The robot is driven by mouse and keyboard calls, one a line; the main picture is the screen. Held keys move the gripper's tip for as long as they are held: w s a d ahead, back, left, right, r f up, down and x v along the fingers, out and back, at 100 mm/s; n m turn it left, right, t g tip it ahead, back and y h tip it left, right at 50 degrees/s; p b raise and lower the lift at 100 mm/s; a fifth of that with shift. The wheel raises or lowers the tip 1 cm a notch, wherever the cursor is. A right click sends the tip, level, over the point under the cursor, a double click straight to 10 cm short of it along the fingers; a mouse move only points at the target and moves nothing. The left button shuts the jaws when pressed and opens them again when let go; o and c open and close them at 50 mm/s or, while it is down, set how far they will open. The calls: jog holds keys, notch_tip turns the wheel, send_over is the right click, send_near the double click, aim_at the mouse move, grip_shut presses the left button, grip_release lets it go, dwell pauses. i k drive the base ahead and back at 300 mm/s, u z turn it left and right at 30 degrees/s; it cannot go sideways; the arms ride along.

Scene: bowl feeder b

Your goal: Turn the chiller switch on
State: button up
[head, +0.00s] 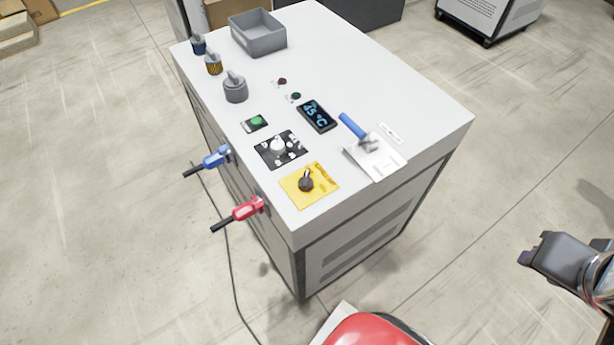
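What looks like the chiller switch (306,183) is a dark rotary knob on a yellow plate (323,193) near the front left corner of the white cabinet top. The plate has small lettering that I cannot read for sure. The knob's handle points up and slightly right in the picture. My gripper (530,248) is at the right edge, well away from the cabinet and to the right of it. It touches nothing that I can see. Its fingers are small and dark, and I cannot tell whether they are apart.
The cabinet top (400,95) also bears a white-knobbed dial (278,148), a green button (256,122), a display reading about 15 °C (317,115), a blue-handled lever (353,127), several knobs and a grey bin (258,34). Blue (214,159) and red (246,209) handles jut from its left side.

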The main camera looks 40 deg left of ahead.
aim_at(306, 183)
jog(key=z, duration=0.05)
jog(key=k, duration=1.5)
jog(key=u, duration=1.75)
jog(key=i, duration=1)
jog(key=u, duration=0.05)
